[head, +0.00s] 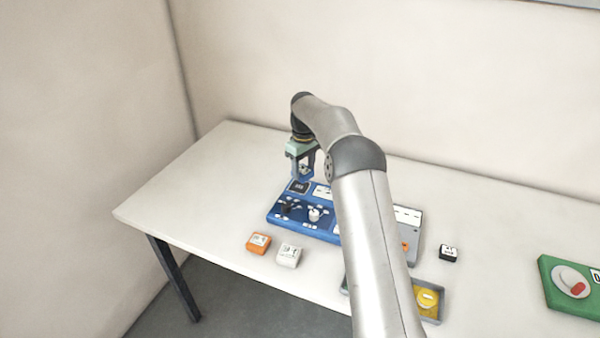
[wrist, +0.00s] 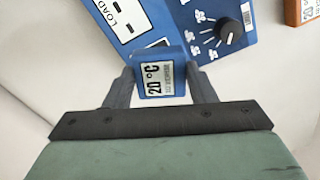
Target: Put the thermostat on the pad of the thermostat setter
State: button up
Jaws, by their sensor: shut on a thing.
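The thermostat (wrist: 160,72) is a small blue block with a white "20 °C" label. My gripper (wrist: 160,82) is shut on it, one dark finger on each side. In the head view my gripper (head: 303,168) is above the far-left part of the blue thermostat setter (head: 276,216). The setter has a dark display, dials and white labelled areas. Its edge shows beyond the thermostat in the wrist view, with a white "LOAD" panel (wrist: 122,22) and a black dial (wrist: 231,32). I cannot tell whether the thermostat touches the setter.
An orange block (head: 258,243) and a white block (head: 289,257) lie in front of the setter. A black block (head: 448,253), a tray with a yellow item (head: 428,298) and a green device (head: 556,290) are to the right. My arm hides part of the middle. The table's left side is clear.

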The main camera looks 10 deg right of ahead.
jog(key=w+f, duration=0.2)
jog(key=shift+w+a+f+p, duration=0.15)
jog(key=shift+a+f+p, duration=0.2)
jog(key=shift+f, duration=1.6)
jog(key=shift+f, duration=0.2)
jog(key=o, duration=1)
